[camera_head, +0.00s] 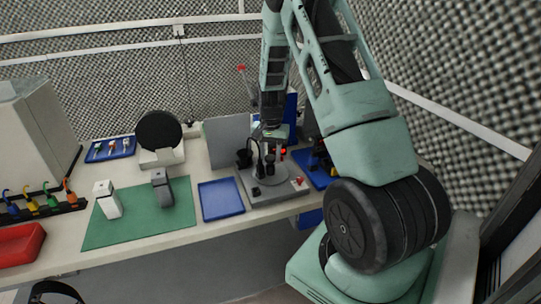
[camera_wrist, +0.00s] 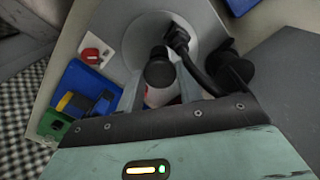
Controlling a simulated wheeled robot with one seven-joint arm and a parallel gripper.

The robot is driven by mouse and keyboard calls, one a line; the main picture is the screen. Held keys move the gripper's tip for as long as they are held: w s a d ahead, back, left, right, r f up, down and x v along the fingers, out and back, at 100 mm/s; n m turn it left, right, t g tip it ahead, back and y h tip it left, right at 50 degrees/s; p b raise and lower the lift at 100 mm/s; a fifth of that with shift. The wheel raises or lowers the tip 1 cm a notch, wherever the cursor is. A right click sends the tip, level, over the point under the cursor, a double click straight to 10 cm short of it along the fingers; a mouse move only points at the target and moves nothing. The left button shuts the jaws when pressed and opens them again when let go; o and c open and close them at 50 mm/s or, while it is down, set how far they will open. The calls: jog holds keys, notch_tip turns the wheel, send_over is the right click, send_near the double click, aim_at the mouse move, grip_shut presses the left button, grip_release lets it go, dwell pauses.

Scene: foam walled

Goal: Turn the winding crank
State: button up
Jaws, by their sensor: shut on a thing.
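The winding device is a grey base (camera_head: 287,198) with a pale round disc on top, near the right end of the table. In the wrist view its disc (camera_wrist: 130,42) carries a curved black arm (camera_wrist: 196,72) beside a dark cylinder (camera_wrist: 236,72). A round black crank knob (camera_wrist: 160,73) stands between my two fingers, with a white and red part below it. My gripper (camera_wrist: 160,92) appears closed on this knob, seen from above. In the head view my gripper (camera_head: 272,140) comes down over the device and partly hides the crank.
A red switch (camera_wrist: 92,55) sits on the device's corner. A blue bin (camera_wrist: 86,88) with yellow and black items is close beside it. An empty blue tray (camera_head: 221,199) lies left of the device, then a green mat (camera_head: 140,232) with two upright objects. A grey panel (camera_head: 226,140) stands behind.

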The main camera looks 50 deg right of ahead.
jog(key=shift+r+n+b, duration=0.1)
jog(key=shift+n+b, duration=0.35)
jog(key=shift+n, duration=6.05)
jog(key=shift+n+p, duration=0.8)
jog(key=shift+n, duration=1.4)
jog(key=shift+n+p, duration=0.95)
jog(key=shift+n, duration=1.15)
jog(key=shift+r+n+p, duration=0.1)
jog(key=shift+n+p, duration=0.95)
jog(key=shift+n, duration=0.85)
jog(key=shift+n+p, duration=1.2)
jog(key=shift+n, duration=0.7)
jog(key=shift+n+p, duration=0.95)
jog(key=shift+n, duration=0.65)
jog(key=shift+n+p, duration=0.3)
jog(key=shift+n, duration=0.3)
